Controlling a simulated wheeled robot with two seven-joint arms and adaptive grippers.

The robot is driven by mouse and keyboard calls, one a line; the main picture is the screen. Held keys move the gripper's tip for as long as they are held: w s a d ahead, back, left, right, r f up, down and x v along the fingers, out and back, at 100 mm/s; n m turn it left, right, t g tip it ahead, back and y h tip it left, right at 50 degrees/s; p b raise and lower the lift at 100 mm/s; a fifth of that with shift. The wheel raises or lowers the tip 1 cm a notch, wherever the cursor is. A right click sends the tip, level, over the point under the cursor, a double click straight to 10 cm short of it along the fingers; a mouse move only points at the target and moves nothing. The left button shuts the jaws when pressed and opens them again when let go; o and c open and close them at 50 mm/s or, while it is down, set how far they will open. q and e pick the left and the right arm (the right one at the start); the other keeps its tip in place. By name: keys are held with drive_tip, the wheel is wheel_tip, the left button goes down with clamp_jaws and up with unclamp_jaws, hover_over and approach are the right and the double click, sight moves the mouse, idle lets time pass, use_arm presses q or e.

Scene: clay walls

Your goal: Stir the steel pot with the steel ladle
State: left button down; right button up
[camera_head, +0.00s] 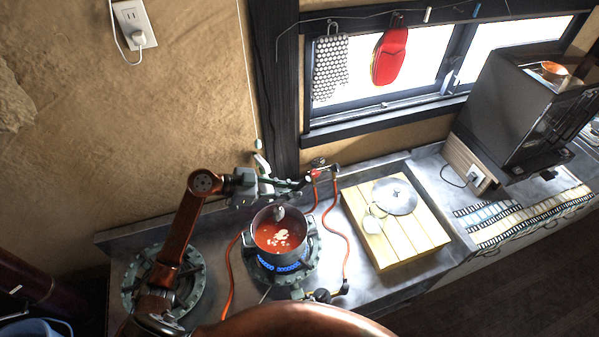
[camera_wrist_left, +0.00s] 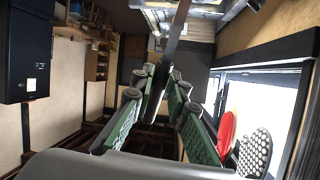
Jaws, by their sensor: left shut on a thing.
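The steel pot (camera_head: 287,259) stands on a gas burner with blue flame under it. It holds red sauce with pale pieces. The steel ladle (camera_head: 280,212) shows as a grey piece at the pot's far inner side; much of its handle is hard to make out. My left gripper (camera_head: 285,186) is just beyond and above the pot's rim. In the left wrist view, my left gripper (camera_wrist_left: 162,90) is shut on the ladle's flat grey handle (camera_wrist_left: 178,32), between its green-sided fingers. My right gripper is not in view.
A second burner (camera_head: 131,281) is left of the pot, under my left arm. Red hoses (camera_head: 346,238) run beside the lit burner. A wooden board (camera_head: 416,236) with a lid (camera_head: 395,196) and a glass-like item lies right. The wall is close behind.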

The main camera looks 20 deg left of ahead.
use_arm(q)
drive_tip(key=shift+w+a, duration=0.1)
drive_tip(key=shift+w, duration=0.3)
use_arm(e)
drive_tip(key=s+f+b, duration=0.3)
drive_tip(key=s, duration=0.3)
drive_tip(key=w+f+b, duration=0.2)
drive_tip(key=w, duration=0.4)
use_arm(q)
drive_tip(key=d+f+b, duration=0.1)
drive_tip(key=d+f, duration=0.3)
drive_tip(key=d, duration=0.2)
drive_tip(key=s+a+f+b, duration=0.1)
drive_tip(key=a+f+b, duration=0.3)
drive_tip(key=f, duration=0.9)
drive_tip(key=shift+s+a+f, duration=0.15)
drive_tip(key=shift+a, duration=0.8)
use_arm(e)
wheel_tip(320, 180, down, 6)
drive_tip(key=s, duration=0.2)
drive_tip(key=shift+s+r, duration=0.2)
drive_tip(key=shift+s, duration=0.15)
